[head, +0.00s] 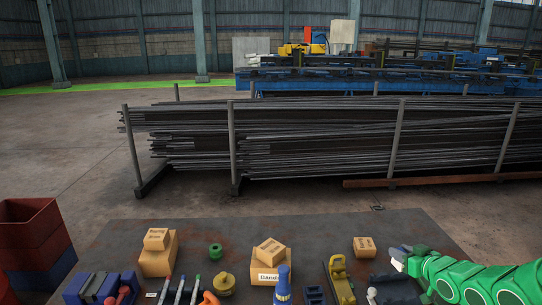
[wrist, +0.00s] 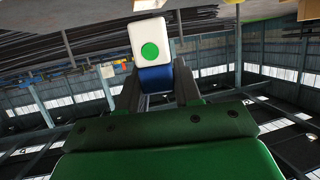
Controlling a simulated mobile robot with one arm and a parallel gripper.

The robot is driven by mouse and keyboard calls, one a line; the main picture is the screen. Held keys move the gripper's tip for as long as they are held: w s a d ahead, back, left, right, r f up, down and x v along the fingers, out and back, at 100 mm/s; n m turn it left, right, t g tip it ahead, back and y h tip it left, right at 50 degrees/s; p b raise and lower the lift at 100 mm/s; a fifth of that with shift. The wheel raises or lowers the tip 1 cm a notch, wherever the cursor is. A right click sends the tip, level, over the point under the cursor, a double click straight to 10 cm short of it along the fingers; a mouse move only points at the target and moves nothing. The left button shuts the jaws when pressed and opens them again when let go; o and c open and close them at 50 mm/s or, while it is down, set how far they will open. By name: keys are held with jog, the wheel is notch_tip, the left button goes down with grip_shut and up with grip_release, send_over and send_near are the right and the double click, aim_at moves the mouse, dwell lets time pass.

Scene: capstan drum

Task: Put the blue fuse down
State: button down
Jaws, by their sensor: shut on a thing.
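The blue fuse (wrist: 156,78) shows in the wrist view as a blue block with a white end that carries a green dot. My gripper (wrist: 155,88) is shut on it, with one dark finger on each side of the blue part. The white end (head: 397,259) shows in the head view at the tip of my green arm, over the right part of the dark table (head: 330,225). In the head view the blue part is mostly hidden, and I cannot tell its height above the table.
A dark grey holder (head: 393,290) lies just below my gripper. A small box (head: 364,247) stands to its left, with a yellow tool (head: 341,281) nearby. Bare table shows along the back.

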jog(key=w+a+r, duration=0.4)
jog(key=w+a, duration=0.1)
jog(key=a, duration=0.5)
jog(key=w+a+r+n+y, duration=0.1)
jog(key=w+a+r, duration=0.35)
jog(key=a, duration=0.45)
jog(key=w+a+r, duration=0.4)
jog(key=a+r, duration=0.1)
jog(key=a, duration=0.5)
jog(key=w+a+f+n+g+y, duration=0.2)
jog(key=f+n+y, duration=0.1)
jog(key=f, duration=0.2)
jog(key=w+a+f+n+g+y, duration=0.1)
jog(key=w+f+n+g+y, duration=0.15)
jog(key=f, duration=0.35)
jog(key=shift+t+y, duration=0.25)
jog(key=shift+y, duration=0.1)
jog(key=shift+w+a+f, duration=0.1)
jog(key=shift+w+f, duration=1.55)
jog(key=shift+w, duration=0.5)
jog(key=shift+w+a+f, duration=0.1)
jog(key=shift+w+f, duration=1.5)
jog(key=shift+w, duration=0.6)
jog(key=shift+w+a+f, duration=0.1)
jog(key=shift+w+f, duration=1.55)
jog(key=shift+w, duration=0.5)
jog(key=shift+f, duration=1.25)
